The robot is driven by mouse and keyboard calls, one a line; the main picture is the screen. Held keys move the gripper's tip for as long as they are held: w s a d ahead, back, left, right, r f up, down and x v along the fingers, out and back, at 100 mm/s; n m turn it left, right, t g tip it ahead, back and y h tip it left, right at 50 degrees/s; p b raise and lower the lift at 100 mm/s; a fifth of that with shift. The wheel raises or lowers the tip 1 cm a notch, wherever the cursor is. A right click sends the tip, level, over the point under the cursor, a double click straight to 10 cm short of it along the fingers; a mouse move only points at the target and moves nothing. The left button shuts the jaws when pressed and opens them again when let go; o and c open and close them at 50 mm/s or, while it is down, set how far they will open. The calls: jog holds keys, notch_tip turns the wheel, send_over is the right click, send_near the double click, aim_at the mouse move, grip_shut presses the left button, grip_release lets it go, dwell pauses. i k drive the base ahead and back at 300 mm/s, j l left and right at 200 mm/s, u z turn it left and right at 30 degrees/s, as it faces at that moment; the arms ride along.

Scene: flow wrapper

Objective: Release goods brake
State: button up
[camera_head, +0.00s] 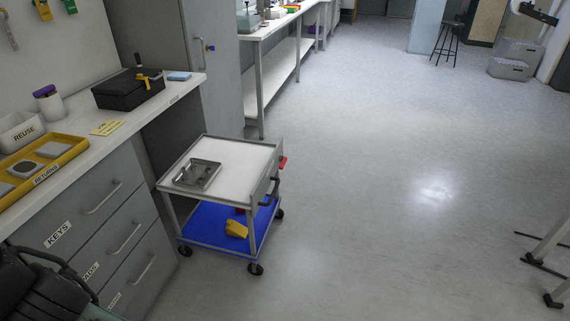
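A small wheeled cart (240,151) stands on the floor at the centre left, beside the drawer unit. It has a pale top, a blue lower shelf (203,225) and dark castors. A small red part (283,163), like a lever or grip, sticks out at the right end of its top. A dark handle (269,193) sits below it on the same side. No label marks either part as a brake, and I cannot tell its setting. My gripper's fingers do not show. Dark machinery at the lower left corner is probably mine.
A metal tray (197,175) lies on the cart top and a yellow item (236,229) on its lower shelf. The drawer counter (130,130) holds a yellow returns tray (75,149) and a black box (128,92). Floor right of the cart is clear.

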aim_at(283, 159)
jog(key=i+j+z, duration=0.45)
jog(key=i+j, duration=0.25)
jog(key=i, duration=0.35)
jog(key=i+j+z, duration=0.45)
jog(key=i+j, duration=0.45)
jog(key=j, duration=0.15)
